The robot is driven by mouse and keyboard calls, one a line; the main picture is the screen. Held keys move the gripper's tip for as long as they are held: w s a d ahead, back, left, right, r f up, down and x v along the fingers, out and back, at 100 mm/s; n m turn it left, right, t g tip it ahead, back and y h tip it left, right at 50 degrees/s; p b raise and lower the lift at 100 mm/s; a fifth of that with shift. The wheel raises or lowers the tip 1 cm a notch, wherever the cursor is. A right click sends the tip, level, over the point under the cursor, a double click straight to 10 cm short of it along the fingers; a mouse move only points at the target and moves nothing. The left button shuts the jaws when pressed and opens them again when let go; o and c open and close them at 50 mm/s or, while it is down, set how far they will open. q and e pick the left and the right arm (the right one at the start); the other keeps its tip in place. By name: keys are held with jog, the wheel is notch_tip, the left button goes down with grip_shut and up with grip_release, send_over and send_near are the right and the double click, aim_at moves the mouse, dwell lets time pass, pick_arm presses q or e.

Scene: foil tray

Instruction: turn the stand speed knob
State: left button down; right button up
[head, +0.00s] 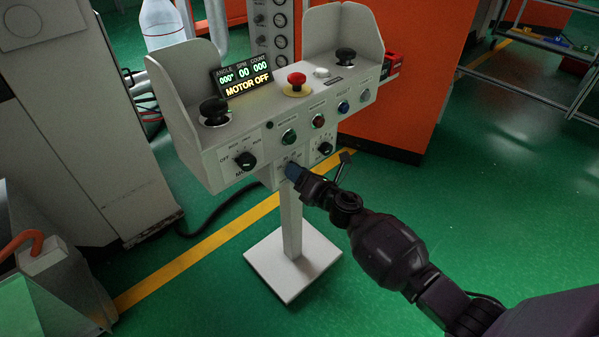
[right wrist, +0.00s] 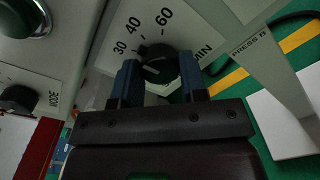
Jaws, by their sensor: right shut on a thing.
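The stand speed knob (right wrist: 157,62) is a black round knob on a white plate marked 30, 40 and 60 in the right wrist view. My right gripper (right wrist: 160,82) has one blue fingertip on each side of it and is shut on it. In the head view my right gripper (head: 293,171) reaches the lower front of the white control stand (head: 222,172), and its fingers hide the knob there. The display (head: 243,78) reads MOTOR OFF. My left gripper is not in view.
Other black knobs (head: 246,160) (head: 325,148) sit close by on the stand's front. Above are green, red and blue buttons and a red mushroom button (head: 297,79). The stand's post (head: 291,220) rises from a white base plate (head: 292,264) on green floor.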

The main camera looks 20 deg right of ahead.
pick_arm(q)
jog(key=p, duration=0.1)
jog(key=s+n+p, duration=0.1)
jog(key=p, duration=0.1)
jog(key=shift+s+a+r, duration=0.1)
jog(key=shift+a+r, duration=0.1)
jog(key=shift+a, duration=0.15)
pick_arm(e)
jog(key=m, duration=1.1)
jog(key=shift+r+m+y, duration=0.15)
jog(key=shift+m+y, duration=0.15)
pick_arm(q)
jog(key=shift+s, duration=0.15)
pick_arm(e)
jog(key=o, duration=0.9)
jog(key=shift+d, duration=0.1)
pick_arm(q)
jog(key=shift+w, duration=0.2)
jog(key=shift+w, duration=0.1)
